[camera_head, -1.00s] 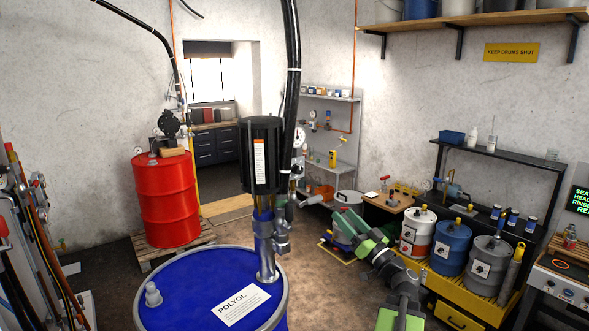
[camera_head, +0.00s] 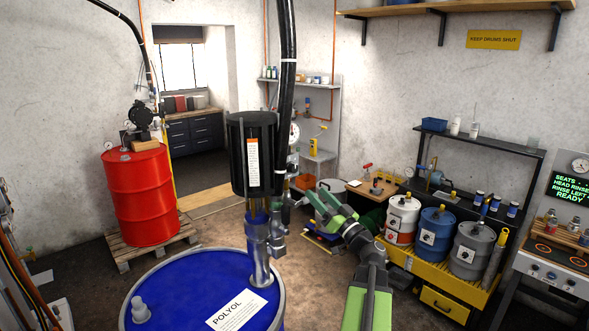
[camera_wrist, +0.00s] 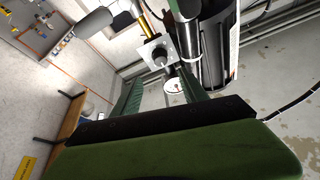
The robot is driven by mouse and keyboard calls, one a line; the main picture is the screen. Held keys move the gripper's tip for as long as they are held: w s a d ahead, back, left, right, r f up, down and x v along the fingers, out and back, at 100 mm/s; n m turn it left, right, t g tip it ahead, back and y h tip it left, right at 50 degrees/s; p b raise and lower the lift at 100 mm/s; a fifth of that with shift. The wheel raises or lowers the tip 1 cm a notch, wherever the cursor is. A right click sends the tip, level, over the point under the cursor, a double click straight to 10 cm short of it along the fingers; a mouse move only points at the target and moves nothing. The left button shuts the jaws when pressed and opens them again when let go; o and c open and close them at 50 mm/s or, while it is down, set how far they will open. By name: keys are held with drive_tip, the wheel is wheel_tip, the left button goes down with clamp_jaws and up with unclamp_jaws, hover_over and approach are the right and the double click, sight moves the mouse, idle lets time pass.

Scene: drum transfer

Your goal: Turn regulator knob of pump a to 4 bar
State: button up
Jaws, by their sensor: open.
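A black pump (camera_head: 252,155) stands upright on the blue POLYOL drum (camera_head: 160,285) in the head view; no "pump a" marking is readable. A round white gauge (camera_head: 294,133) sits on its right side, above small metal fittings. In the wrist view the gauge (camera_wrist: 174,86) shows between my fingers, farther off. A dark round knob on a square grey plate (camera_wrist: 158,53) is beyond the fingertips; it looks like the regulator knob. My gripper (camera_head: 318,197) is open and empty, right of the pump and apart from it. The gauge reading is too small to tell.
A black hose (camera_head: 288,60) rises from the pump. A red drum (camera_head: 138,195) with another pump stands on a pallet at left. Several smaller drums (camera_head: 437,235) stand on a yellow platform at right. Brown floor lies open between the red and blue drums.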

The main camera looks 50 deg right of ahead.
sight(295, 170)
drive_tip(key=p+x, duration=0.3)
drive_tip(key=x, duration=0.9)
drive_tip(key=shift+w+a+r+p, duration=0.1)
drive_tip(key=shift+p, duration=0.3)
clamp_jaws()
